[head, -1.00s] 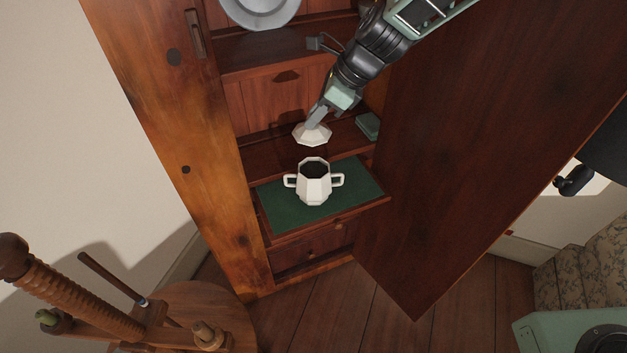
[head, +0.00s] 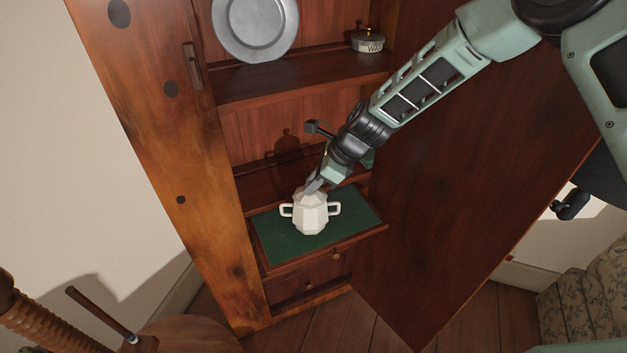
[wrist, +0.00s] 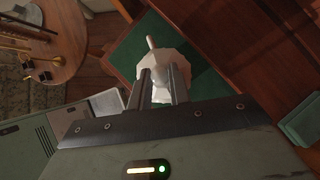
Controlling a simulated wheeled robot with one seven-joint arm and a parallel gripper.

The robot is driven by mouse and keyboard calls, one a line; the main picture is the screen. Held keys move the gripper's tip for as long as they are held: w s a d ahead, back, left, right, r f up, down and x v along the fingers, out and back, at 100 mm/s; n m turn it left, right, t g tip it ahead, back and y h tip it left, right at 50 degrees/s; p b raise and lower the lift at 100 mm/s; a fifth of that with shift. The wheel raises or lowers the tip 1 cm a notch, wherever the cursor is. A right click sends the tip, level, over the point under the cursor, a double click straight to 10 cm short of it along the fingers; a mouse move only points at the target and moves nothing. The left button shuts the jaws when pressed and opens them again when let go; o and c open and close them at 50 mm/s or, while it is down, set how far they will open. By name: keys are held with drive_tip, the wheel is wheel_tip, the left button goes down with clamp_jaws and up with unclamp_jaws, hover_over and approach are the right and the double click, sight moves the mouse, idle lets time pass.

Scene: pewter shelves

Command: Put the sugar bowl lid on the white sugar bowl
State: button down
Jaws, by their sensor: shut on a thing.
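The white sugar bowl (head: 311,218) is faceted with two side handles and stands upright on the green-topped pull-out shelf (head: 272,240). The pale sugar bowl lid (head: 308,195) is at the bowl's mouth, and my gripper (head: 315,185) is shut on it from above. I cannot tell whether the lid is fully seated. In the wrist view, the fingers of my gripper (wrist: 165,84) reach down to the lid (wrist: 165,62), which hides most of the bowl. One bowl handle shows beyond it.
A pewter plate (head: 256,28) and a small lidded pot marked WAX (head: 368,40) stand on the upper shelf. The open cupboard door (head: 440,190) walls off the right side. A round wooden table (head: 190,335) with a spindle frame is at the lower left.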

drive_tip(key=c, duration=1.3)
unclamp_jaws()
